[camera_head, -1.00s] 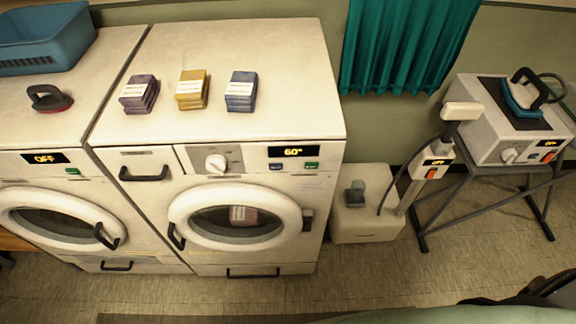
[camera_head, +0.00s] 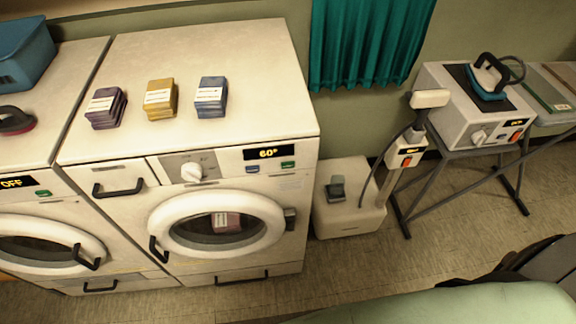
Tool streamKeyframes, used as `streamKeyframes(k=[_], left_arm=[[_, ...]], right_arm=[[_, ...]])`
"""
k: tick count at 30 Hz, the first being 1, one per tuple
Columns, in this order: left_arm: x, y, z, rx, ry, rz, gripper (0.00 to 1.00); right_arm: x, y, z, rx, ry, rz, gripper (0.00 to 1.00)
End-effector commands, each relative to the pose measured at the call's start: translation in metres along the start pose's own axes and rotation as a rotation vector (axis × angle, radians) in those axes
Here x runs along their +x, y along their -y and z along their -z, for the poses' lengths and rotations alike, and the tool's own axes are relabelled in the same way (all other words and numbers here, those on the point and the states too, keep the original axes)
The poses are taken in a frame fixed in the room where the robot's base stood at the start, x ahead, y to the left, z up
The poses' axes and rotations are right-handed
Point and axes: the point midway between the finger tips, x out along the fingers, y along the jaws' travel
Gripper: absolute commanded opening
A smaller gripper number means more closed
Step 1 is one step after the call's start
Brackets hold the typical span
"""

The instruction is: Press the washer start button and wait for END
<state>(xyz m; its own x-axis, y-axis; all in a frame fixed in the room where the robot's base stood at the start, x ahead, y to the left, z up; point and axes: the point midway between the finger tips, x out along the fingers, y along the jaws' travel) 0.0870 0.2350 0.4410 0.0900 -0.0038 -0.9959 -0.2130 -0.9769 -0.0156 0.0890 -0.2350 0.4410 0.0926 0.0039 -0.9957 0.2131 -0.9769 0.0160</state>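The washer (camera_head: 200,63) stands left of the middle, its front facing me. Its display (camera_head: 267,153) reads 60°. The white dial (camera_head: 193,172) is left of these. The round door (camera_head: 268,207) looks shut, and a reddish labelled item (camera_head: 226,222) shows through its glass. Neither of my grippers shows in the head view.
A second washer, reading OFF (camera_head: 12,183), stands at left. Purple (camera_head: 105,108), yellow (camera_head: 160,99) and blue (camera_head: 210,97) stacks sit on the washer. A white base unit (camera_head: 349,210) and a steam-iron station (camera_head: 455,110) stand right. A green surface (camera_head: 450,305) fills the lower right foreground.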

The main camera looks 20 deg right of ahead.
Motion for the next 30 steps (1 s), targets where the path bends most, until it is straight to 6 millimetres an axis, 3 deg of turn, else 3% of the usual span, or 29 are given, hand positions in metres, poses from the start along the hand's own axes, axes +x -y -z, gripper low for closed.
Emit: streamKeyframes(k=[7,30], left_arm=[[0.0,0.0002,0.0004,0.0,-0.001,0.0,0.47],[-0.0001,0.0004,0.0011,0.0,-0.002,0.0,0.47]], right_arm=[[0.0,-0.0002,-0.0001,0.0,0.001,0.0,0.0],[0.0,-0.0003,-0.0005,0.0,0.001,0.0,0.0]])
